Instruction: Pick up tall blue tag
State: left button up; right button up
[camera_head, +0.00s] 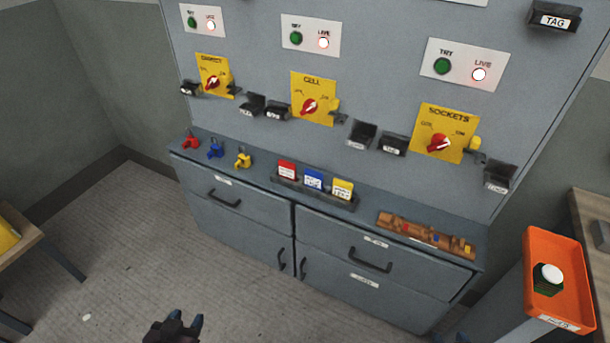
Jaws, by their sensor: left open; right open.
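A blue tag (313,181) with a white label stands upright in a dark rack (338,203) on the cabinet ledge. It stands between a red tag (287,170) and a yellow tag (342,189). The lower edges of the tags are hidden by the rack's front. My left gripper (178,323) is at the bottom edge of the view, over the floor. It is open and well apart from the tags, below and left of them.
Red, blue and yellow padlock-like pieces (216,150) stand left of the rack. A brown board (426,235) lies to its right. Switch panels and small dark holders rise behind. An orange tray (541,243) stands at right. The floor (150,240) before the drawers is clear.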

aim_at(314, 179)
jog(key=i+j, duration=0.15)
jog(key=j, duration=0.25)
jog(key=i+j+z, duration=0.1)
jog(key=j, duration=0.3)
jog(key=i+j, duration=0.2)
jog(key=j, duration=0.2)
jog(key=i+j+z, duration=0.1)
jog(key=j, duration=0.3)
